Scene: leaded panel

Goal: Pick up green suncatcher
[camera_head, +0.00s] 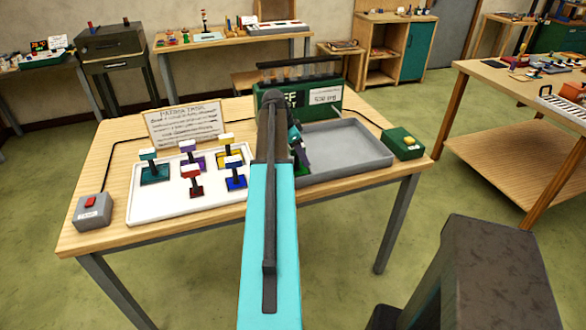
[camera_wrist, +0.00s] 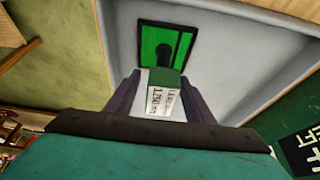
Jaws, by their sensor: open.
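In the wrist view, the green suncatcher (camera_wrist: 150,42) stands in the grey tray (camera_wrist: 222,48). It has a bright green square in a dark frame, a dark post and a green top block with a white printed label. My gripper (camera_wrist: 161,100) is open, with one finger on each side of the top block; I cannot tell whether either touches it. In the head view, my gripper (camera_head: 298,148) is over the left end of the grey tray (camera_head: 350,150), and my arm hides most of the suncatcher; a little green shows beneath the gripper.
A white tray (camera_head: 150,205) on the left holds several other coloured suncatchers. A text sign (camera_head: 185,122) stands behind it. A green box with a rack (camera_head: 325,93) stands behind the grey tray. A red-button box (camera_head: 92,210) and a green box (camera_head: 403,142) sit near the table sides.

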